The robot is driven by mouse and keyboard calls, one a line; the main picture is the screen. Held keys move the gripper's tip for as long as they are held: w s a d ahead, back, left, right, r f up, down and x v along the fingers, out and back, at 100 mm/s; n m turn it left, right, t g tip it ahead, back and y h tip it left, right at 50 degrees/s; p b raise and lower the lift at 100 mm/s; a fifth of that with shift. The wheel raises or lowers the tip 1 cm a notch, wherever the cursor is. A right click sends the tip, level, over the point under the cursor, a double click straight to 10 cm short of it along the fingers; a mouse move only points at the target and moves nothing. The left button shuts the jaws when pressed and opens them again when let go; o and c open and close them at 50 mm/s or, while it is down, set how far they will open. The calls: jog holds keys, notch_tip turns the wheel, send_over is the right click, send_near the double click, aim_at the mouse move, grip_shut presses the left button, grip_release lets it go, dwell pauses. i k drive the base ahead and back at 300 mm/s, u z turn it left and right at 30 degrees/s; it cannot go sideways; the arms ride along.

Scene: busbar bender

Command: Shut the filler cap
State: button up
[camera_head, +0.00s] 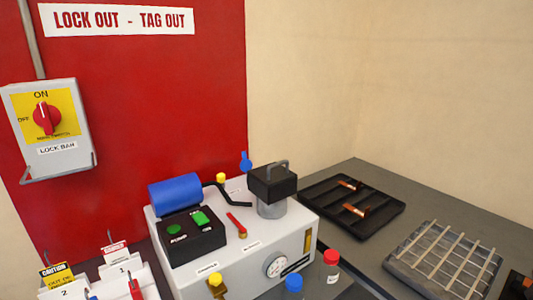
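The white machine (190,268) stands on the bench. I cannot tell for sure which part is the filler cap. A small yellow cap (220,178) sits at its back edge beside a black curved hose or bar (236,198). A small blue piece (246,161) stands up tilted just right of it, behind the black block. Another yellow part (216,283) is on the front, near a small label too small to read surely. My gripper is not in view.
A black handled block (273,182) on a grey cylinder, a red lever (237,224) and a black button box (190,236) crowd the top. Blue-capped (294,283) and red-capped (331,257) bottles stand in front. A black tray (383,225) and metal rack (445,262) lie right.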

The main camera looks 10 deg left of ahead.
aim_at(245, 165)
jog(key=z, duration=0.55)
jog(key=i, duration=0.2)
jog(key=u, duration=1.6)
